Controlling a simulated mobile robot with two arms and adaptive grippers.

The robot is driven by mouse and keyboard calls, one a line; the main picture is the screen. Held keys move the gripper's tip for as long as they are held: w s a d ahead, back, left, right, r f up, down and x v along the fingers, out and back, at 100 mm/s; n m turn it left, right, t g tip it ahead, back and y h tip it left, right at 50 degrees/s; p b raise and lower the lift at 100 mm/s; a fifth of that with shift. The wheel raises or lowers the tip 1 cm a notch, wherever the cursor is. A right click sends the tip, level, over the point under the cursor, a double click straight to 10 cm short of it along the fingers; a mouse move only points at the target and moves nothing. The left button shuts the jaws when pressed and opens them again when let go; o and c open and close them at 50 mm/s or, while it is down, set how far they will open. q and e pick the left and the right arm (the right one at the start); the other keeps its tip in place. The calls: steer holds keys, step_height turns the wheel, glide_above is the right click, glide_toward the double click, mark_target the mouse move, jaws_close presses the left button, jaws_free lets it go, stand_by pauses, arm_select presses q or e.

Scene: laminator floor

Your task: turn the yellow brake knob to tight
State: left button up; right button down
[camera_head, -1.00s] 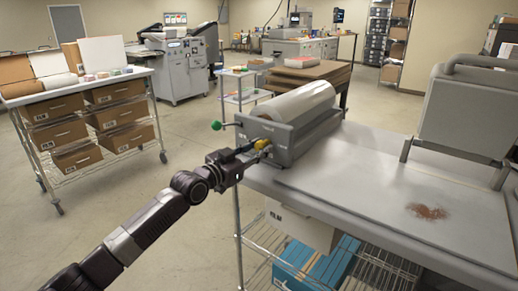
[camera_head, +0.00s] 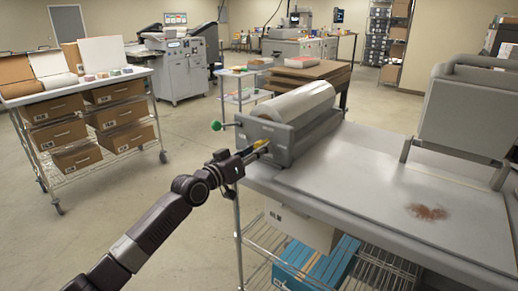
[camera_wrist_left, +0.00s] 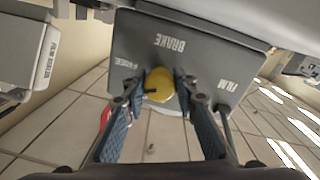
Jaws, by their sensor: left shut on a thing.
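The yellow brake knob (camera_wrist_left: 159,85) is on the end plate of a grey roll holder (camera_wrist_left: 190,50) marked BRAKE and FILM in the left wrist view. A short dark mark shows on the knob's face. My left gripper (camera_wrist_left: 160,92) has one finger on each side of the knob and is shut on it. In the head view the knob (camera_head: 262,146) is mostly hidden by my left gripper (camera_head: 256,150), which reaches the holder's end plate (camera_head: 280,150). My right gripper is out of view.
A white film roll (camera_head: 300,102) lies in the holder on a grey table (camera_head: 365,165). A green ball-ended lever (camera_head: 217,125) sticks out left of the holder. A reddish-brown stain (camera_head: 428,212) marks the table. Open floor lies to the left, before a cart of boxes (camera_head: 90,120).

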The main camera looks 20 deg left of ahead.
arm_select(q)
steer(key=n+p, duration=0.1)
steer(key=n, duration=0.4)
steer(key=shift+r+n+p, duration=0.1)
steer(key=shift+n+p, duration=0.2)
steer(key=shift+n, duration=0.1)
steer(key=n+p, duration=0.1)
steer(key=n, duration=0.2)
steer(key=shift+n, duration=0.3)
steer(key=shift+n+y+p, duration=0.3)
steer(key=shift+n+p, duration=0.7)
steer(key=shift+n, duration=0.7)
steer(key=o, duration=1.2)
steer(key=shift+c, duration=0.2)
steer(key=shift+s, duration=0.1)
steer(key=v, duration=1.2)
steer(key=shift+f, duration=0.35)
